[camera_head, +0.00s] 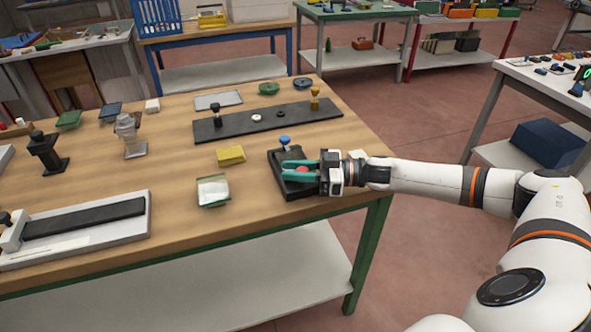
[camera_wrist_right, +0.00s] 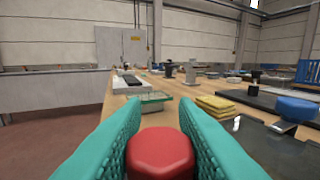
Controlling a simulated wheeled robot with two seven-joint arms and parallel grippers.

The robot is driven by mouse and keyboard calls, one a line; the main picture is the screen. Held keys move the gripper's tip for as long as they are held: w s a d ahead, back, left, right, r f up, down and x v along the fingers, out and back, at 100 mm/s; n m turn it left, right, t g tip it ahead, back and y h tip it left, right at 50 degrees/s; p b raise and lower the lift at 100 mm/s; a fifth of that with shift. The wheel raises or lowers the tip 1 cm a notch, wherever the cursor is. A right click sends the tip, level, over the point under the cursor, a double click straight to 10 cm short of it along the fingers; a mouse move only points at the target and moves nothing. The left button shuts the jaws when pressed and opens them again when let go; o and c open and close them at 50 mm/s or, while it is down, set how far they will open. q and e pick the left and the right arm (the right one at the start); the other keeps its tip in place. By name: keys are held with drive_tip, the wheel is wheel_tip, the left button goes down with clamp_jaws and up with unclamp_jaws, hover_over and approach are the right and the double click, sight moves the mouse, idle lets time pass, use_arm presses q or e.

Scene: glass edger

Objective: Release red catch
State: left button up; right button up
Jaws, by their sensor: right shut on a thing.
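The red catch (camera_wrist_right: 160,153) is a red knob with a faceted rim. It sits between the two teal fingers of my right gripper (camera_wrist_right: 160,145), which are shut on it from both sides. In the head view the red catch (camera_head: 303,170) shows as a small patch of red between the fingers of the right gripper (camera_head: 299,171). It is on a black fixture (camera_head: 296,190) near the table's right edge. A blue knob (camera_head: 285,141) stands on the far side of the same fixture. My left gripper is not in view.
A yellow pad stack (camera_head: 231,156) and a green-edged tray (camera_head: 213,190) lie left of the fixture. A long black plate (camera_head: 226,126) with knobs lies behind it. A grey bed with a black strip (camera_head: 84,219) is at the left. Bare wood (camera_head: 180,185) lies between.

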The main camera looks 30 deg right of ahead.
drive_tip(key=o, duration=1)
drive_tip(key=shift+d, duration=0.1)
drive_tip(key=shift+s+d, duration=0.2)
drive_tip(key=shift+d, duration=0.05)
drive_tip(key=b+v, duration=0.2)
drive_tip(key=v, duration=0.9)
drive_tip(key=shift+s+r, duration=0.1)
drive_tip(key=shift+d, duration=0.15)
